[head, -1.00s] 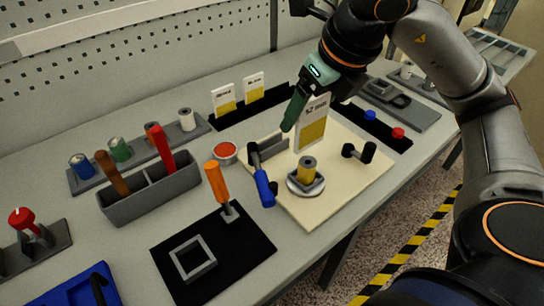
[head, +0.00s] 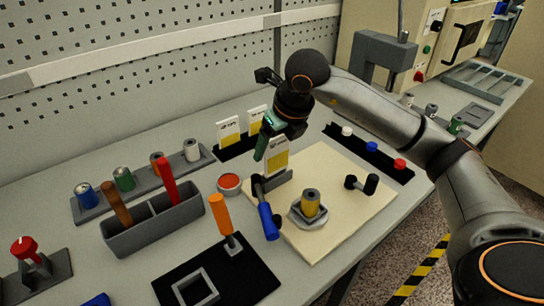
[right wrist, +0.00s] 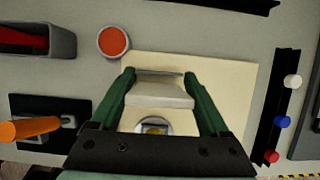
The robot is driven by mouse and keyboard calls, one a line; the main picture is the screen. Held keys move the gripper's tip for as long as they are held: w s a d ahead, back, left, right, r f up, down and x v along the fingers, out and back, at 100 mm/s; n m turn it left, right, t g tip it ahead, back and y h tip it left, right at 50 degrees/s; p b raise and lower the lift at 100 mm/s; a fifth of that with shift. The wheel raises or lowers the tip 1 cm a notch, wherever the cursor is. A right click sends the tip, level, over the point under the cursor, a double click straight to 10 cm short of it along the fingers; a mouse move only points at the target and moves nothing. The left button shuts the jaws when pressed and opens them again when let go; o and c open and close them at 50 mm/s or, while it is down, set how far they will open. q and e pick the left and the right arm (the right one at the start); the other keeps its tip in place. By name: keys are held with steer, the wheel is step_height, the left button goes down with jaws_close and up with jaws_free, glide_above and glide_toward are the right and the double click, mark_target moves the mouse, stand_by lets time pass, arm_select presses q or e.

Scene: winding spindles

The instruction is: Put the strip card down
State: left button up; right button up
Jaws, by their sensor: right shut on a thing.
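The strip card (head: 277,157), white with a yellow lower part, is upright in my right gripper (head: 272,143). My left gripper is not in view.
Two similar cards (head: 229,130) stand in a black rack behind. A red-filled dish (head: 230,183) stands to the left.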

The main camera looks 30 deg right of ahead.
mark_target(272, 157)
steer(key=shift+w+f, duration=0.2)
steer(key=shift+f, duration=0.1)
steer(key=shift+w+f, duration=0.2)
steer(key=shift+f, duration=1.5)
steer(key=shift+f, duration=0.15)
steer(key=o, duration=1.2)
steer(key=shift+r, duration=0.25)
steer(key=v, duration=1.1)
steer(key=shift+s+r, duration=0.15)
steer(key=shift+r, duration=0.25)
